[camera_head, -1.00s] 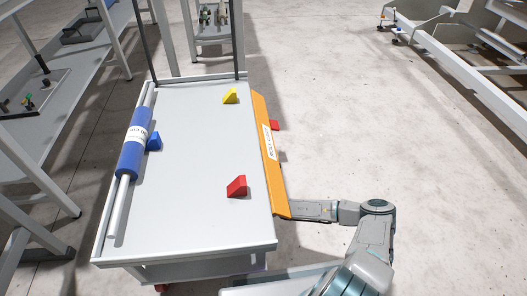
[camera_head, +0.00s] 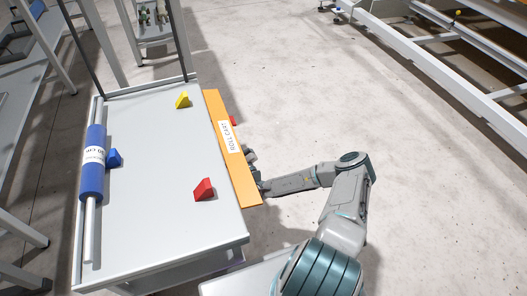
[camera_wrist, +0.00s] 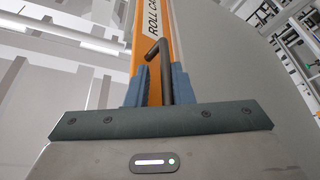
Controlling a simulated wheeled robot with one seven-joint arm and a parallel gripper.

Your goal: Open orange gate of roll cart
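The orange gate (camera_head: 232,146) lines the right side of the roll cart (camera_head: 160,180). It bears a white "ROLL CART" label and leans outward, its broad face showing from above. In the wrist view the gate (camera_wrist: 172,48) runs up behind the fingers, with a dark bent handle (camera_wrist: 158,56) on it. My gripper (camera_wrist: 160,88) has its two blue-grey fingers close together on either side of the handle and appears shut on it. In the head view my gripper (camera_head: 256,184) is at the gate's outer side, near its front end, partly hidden by the gate.
A blue roll (camera_head: 92,163) on a rod lies along the cart's left side. Yellow (camera_head: 182,100), blue (camera_head: 115,158) and red (camera_head: 204,189) wedges sit on the cart top. Floor to the right is open, up to a long frame (camera_head: 440,60).

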